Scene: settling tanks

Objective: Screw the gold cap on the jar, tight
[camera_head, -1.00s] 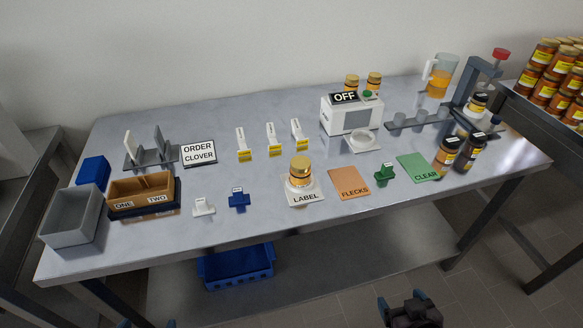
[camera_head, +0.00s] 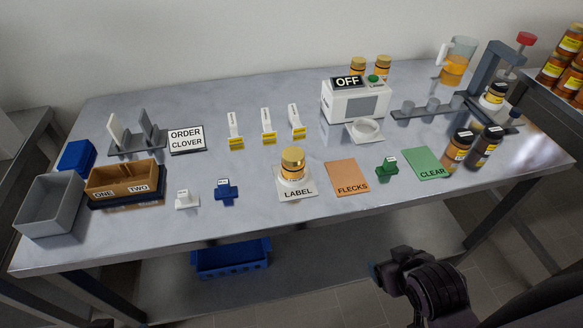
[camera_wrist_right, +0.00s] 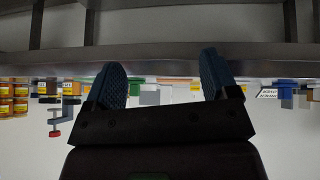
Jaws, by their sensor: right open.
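A gold-capped jar (camera_head: 292,172) stands upright on the white LABEL mat (camera_head: 298,194) near the front middle of the table. Its gold cap (camera_head: 292,156) sits on top; I cannot tell whether it is tight. My right gripper (camera_head: 385,270) is low in front of the table, to the right of the jar and well apart from it. In the right wrist view its two blue fingers (camera_wrist_right: 160,75) are spread with nothing between them. My left gripper is not in view.
The orange FLECKS mat (camera_head: 347,176) lies right of the jar, then a green clip (camera_head: 387,168) and the green CLEAR mat (camera_head: 427,163). Two dark-capped jars (camera_head: 458,150) stand farther right. A blue clip (camera_head: 226,190) is to the left. The table's front edge lies between my right gripper and the jar.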

